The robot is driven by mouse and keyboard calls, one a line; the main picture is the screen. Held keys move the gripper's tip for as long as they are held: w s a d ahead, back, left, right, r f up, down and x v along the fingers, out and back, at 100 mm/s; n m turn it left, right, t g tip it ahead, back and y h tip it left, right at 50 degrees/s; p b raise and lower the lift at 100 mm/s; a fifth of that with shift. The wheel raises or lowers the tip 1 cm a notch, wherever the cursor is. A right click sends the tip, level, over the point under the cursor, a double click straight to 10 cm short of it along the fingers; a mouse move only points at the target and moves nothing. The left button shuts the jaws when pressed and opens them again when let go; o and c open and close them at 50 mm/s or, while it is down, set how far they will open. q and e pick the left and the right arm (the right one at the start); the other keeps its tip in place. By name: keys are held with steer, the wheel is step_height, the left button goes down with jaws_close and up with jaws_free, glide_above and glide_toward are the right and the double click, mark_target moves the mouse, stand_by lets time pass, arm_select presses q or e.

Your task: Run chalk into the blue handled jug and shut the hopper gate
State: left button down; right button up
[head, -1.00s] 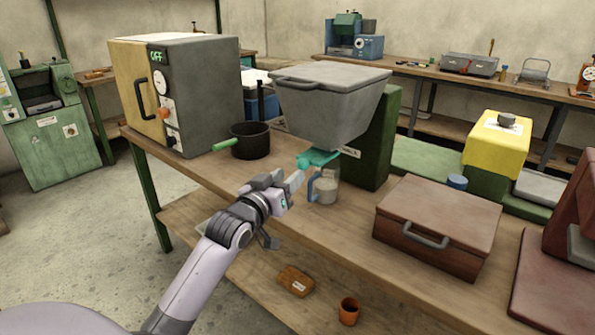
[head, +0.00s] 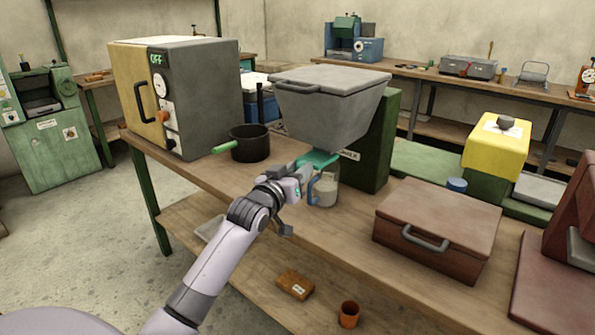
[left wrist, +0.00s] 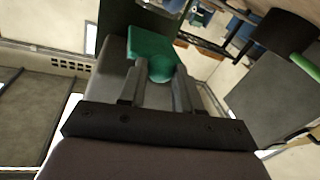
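The grey hopper (head: 330,108) has a teal gate (head: 322,159) under its mouth. The clear jug with a blue handle (head: 313,188) stands upright on the bench below the gate. Pale chalk (head: 327,190) fills much of the jug. My left gripper (head: 306,173) is at the near side of the gate, just above the jug handle. In the left wrist view my left gripper (left wrist: 160,80) has its fingers apart, with the green gate knob (left wrist: 161,69) at and between the tips. I see no clear grip on it. My right gripper is out of view.
A black pot (head: 250,143) with a green handle and an oven-like box (head: 178,95) stand left of the hopper. A brown lidded case (head: 437,225) is to the right of the jug. A small orange cup (head: 349,314) sits on the lower shelf.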

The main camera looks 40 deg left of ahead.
arm_select(q)
steer(key=shift+w+r, duration=0.1)
steer(key=shift+w, duration=0.8)
steer(key=c, duration=1.1)
jaws_free()
steer(key=shift+s+d, duration=0.15)
steer(key=shift+s, duration=1.05)
steer(key=shift+s+d, duration=0.2)
steer(key=shift+s, duration=1)
steer(key=shift+s+d, duration=0.15)
steer(key=shift+s, duration=1.05)
